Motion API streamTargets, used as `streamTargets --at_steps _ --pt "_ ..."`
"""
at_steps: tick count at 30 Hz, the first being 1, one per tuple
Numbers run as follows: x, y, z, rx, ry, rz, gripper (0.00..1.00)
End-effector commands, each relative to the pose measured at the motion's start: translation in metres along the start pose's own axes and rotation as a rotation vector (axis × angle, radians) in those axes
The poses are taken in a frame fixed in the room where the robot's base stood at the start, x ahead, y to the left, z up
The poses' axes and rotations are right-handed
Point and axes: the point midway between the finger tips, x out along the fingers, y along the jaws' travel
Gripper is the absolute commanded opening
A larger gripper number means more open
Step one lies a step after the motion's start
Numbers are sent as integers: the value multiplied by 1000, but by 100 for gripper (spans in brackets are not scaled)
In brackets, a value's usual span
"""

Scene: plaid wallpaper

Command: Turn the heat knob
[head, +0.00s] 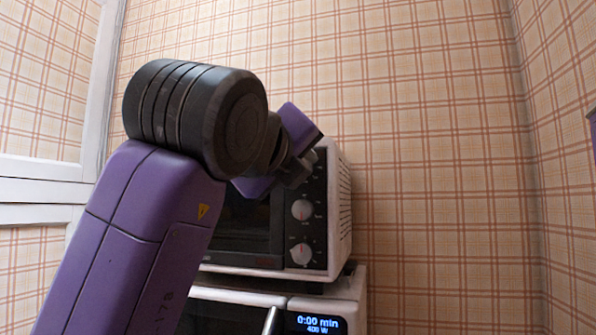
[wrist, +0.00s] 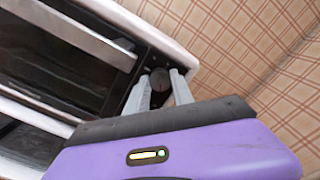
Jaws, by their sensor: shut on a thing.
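Which label this knob carries cannot be read.
A white microwave (head: 340,300) with a lit display stands below the oven. Plaid wall (head: 440,150) lies behind and to the right, with open space right of the appliances. A white frame (head: 45,180) is at the left.

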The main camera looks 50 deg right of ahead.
Motion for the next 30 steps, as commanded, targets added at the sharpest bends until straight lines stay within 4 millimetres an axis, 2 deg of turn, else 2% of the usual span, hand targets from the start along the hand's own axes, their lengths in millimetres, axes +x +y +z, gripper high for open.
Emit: streamTargets --at_steps 15,30 --pt "0 1 -4 424 9 2 0" --pt "0 1 -4 569 11 1 0"
